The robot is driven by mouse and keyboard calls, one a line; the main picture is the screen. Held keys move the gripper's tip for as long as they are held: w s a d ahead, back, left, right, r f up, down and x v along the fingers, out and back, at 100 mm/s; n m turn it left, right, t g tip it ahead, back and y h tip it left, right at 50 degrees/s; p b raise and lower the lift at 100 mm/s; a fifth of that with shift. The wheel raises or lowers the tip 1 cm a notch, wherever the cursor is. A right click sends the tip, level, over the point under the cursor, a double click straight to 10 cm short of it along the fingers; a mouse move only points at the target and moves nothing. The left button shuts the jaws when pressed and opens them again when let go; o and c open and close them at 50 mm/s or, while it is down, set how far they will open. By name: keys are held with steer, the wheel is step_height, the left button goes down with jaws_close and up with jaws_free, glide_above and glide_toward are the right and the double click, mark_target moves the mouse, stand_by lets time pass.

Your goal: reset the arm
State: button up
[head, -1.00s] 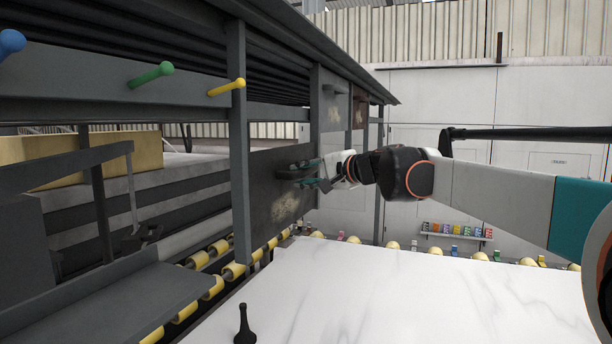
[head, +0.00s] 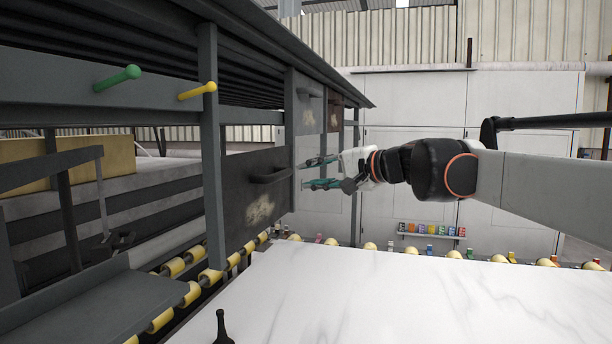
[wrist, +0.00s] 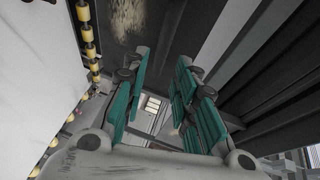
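My gripper (head: 308,174) is in the middle of the head view, with its teal fingers pointing left. The fingers are apart with nothing between them, so it is open and empty. They also show spread in the wrist view (wrist: 160,75). A dark drawer front (head: 236,205) with a bar handle (head: 272,175) is just left of the fingertips. A gap shows between the fingertips and the handle. My arm stretches in from the right, above the white slab.
The white marble slab (head: 400,295) lies below, with a dark bottle-shaped piece (head: 222,328) at its near left. Yellow rollers (head: 210,276) line its edge. Green (head: 118,78) and yellow (head: 198,91) pegs stick out at upper left. Open air lies right of the drawer.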

steer(key=s+d+f+n+g+h+b, duration=0.1)
steer(key=s+d+f+n+h+b, duration=0.1)
steer(key=s+d+f+h+b, duration=0.2)
steer(key=s+d+f+n+g+h+b, duration=0.1)
steer(key=s+d+f+n+h+b, duration=0.2)
steer(key=s+f+b, duration=0.8)
steer(key=s+d+f+n+g+h+b, duration=0.1)
steer(key=s+d+f+h+b, duration=0.3)
steer(key=s+f, duration=1.7)
steer(key=d+f+b, duration=0.1)
steer(key=f, duration=0.9)
steer(key=d+f+n+b, duration=0.1)
steer(key=d+f+b, duration=0.1)
steer(key=f, duration=0.9)
steer(key=shift+d+n+g+h, duration=0.3)
